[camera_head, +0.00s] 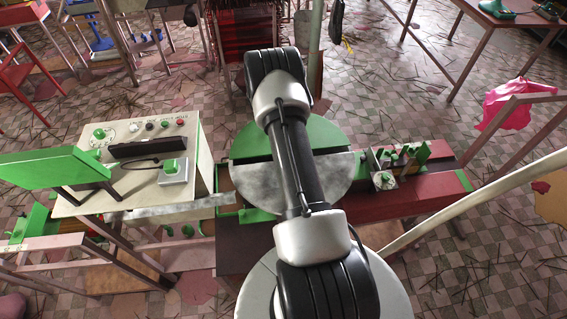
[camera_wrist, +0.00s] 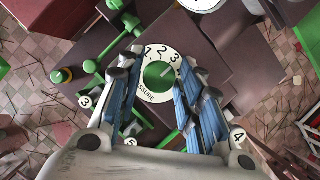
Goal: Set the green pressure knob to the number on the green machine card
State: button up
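The green pressure knob (camera_wrist: 158,75) sits in the middle of a white dial (camera_wrist: 147,92) in the wrist view. The numbers 1, 2 and 3 and the word PRESSURE show on the dial; my right finger covers part of its right side. Where the knob points is too small to read surely. My gripper (camera_wrist: 162,72) is open, with its blue-padded fingers apart on either side of the knob; contact is not visible. White round tags show a 3 (camera_wrist: 84,101), a 4 (camera_wrist: 239,136) and a partly hidden digit (camera_wrist: 130,142). I cannot tell which belongs to the green machine.
Green handles (camera_wrist: 93,67) stand left of the dial. In the head view, a cream control panel (camera_head: 185,205) with knobs stands at left. A red bench (camera_head: 440,190) with a small green-handled device (camera_head: 383,180) is at right. My arm hides the middle.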

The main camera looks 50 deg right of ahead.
jog(key=shift+o, duration=1.2)
jog(key=shift+w, duration=0.1)
jog(key=v, duration=1.2)
jog(key=shift+r, duration=0.15)
